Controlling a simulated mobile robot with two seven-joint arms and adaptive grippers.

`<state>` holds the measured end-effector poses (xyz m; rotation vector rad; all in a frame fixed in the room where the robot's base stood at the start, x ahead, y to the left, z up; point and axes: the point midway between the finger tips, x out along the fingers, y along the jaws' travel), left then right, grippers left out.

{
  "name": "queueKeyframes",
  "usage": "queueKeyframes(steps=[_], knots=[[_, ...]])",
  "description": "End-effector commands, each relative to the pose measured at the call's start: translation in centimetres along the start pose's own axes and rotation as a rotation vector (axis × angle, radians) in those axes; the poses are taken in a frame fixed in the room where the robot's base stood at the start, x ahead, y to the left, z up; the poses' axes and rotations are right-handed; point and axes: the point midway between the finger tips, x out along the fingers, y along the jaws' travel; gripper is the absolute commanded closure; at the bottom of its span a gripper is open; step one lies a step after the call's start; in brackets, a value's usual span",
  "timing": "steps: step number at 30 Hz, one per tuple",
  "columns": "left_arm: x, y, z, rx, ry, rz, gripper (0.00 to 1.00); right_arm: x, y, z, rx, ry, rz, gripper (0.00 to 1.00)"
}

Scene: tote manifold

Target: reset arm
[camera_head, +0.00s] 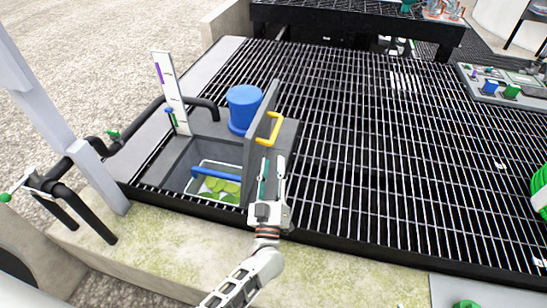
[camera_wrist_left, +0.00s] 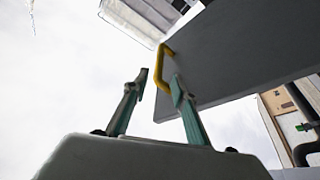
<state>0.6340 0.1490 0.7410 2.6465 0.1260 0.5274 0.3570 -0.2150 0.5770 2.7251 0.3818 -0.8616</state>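My left gripper (camera_head: 270,165) reaches in from the bottom of the head view, beside the upright grey lid. In the left wrist view its two green-grey fingers (camera_wrist_left: 159,78) are apart, with nothing gripped between them. The yellow handle (camera_head: 269,128) on the grey lid (camera_head: 262,110) is just beyond the fingertips. The handle also shows in the left wrist view (camera_wrist_left: 159,68), behind the fingers; I cannot tell the exact gap. My right gripper is in neither view.
The lid stands open beside a grey pit (camera_head: 183,172) holding a tray with green contents (camera_head: 220,187) and a blue bar (camera_head: 215,174). A blue bucket (camera_head: 244,105) stands behind. Metal grating (camera_head: 370,150) spreads right. A white post (camera_head: 50,95) and black pipes (camera_head: 95,215) are left.

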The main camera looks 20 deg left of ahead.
Motion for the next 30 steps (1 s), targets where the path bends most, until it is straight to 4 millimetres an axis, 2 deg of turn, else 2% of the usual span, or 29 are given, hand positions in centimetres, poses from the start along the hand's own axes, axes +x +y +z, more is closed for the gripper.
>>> queueKeyframes(steps=[16, 20, 23, 26, 30], knots=[[-0.2, 0.0, 0.0, 0.002, -0.004, 0.003, 0.73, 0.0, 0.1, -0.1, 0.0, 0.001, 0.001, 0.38], [-1.5, 0.0, -0.1, 0.035, -0.058, 0.043, 0.73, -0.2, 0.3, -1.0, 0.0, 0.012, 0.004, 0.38], [-4.0, -0.1, 0.1, 0.095, -0.162, 0.109, 0.73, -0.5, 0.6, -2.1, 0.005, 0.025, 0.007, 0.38], [-7.9, -0.8, 0.4, 0.177, -0.31, 0.18, 0.73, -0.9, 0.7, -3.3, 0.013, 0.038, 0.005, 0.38], [-14.4, -2.6, 0.5, 0.307, -0.541, 0.252, 0.73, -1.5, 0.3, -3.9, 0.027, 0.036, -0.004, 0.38]])
